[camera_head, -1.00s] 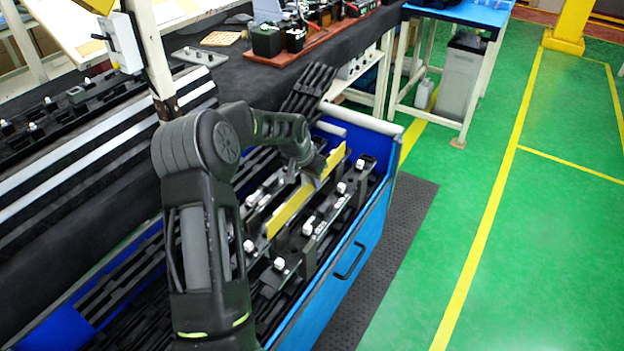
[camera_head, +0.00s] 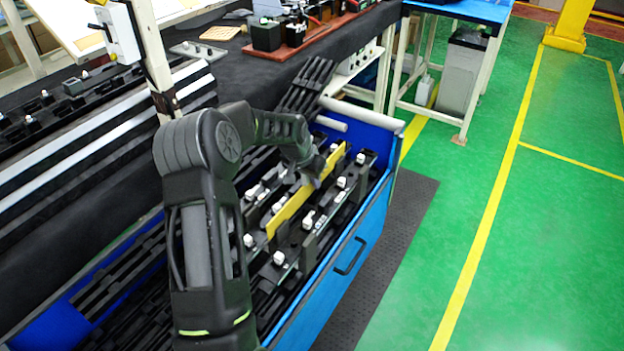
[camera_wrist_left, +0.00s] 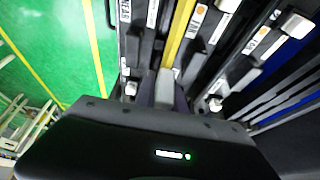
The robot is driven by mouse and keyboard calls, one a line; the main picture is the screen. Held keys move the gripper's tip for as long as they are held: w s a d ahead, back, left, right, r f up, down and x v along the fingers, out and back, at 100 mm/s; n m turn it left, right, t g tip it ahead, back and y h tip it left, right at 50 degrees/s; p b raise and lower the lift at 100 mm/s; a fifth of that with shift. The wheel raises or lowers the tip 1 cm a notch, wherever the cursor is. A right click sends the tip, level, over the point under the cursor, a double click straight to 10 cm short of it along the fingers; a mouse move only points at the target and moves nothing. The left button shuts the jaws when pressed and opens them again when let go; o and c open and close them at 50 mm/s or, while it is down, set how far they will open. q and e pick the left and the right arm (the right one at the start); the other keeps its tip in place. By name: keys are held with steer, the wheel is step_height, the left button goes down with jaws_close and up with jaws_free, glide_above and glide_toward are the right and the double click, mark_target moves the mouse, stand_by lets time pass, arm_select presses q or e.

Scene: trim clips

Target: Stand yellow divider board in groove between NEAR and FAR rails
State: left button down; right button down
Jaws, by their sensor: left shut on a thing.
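The yellow divider board (camera_head: 290,212) stands on edge, running lengthwise between two dark rails in the blue drawer. My left gripper (camera_head: 312,176) is shut on its upper edge near the middle. In the left wrist view the board (camera_wrist_left: 181,30) runs away from the fingers (camera_wrist_left: 164,88). The near rail (camera_wrist_left: 132,45), with a label reading NEAR, is left of the board there; the far rail (camera_wrist_left: 212,45) is on its right. The board's lower edge is hidden, so I cannot tell whether it is seated in the groove. My right gripper is not in view.
White-topped clips (camera_head: 308,222) stand along the rails on both sides of the board. The blue drawer front (camera_head: 345,285) with its handle bounds the near side. A black bench (camera_head: 250,85) lies behind. Green floor (camera_head: 500,250) is open at the right.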

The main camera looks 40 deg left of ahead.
mark_target(312, 190)
arm_select(q)
steer(key=shift+f+b, duration=1.5)
steer(key=shift+f, duration=0.55)
steer(key=c, duration=1.3)
jaws_free()
steer(key=shift+r, duration=0.1)
steer(key=v, duration=0.7)
steer(key=shift+s+r, duration=0.2)
steer(key=shift+r, duration=0.15)
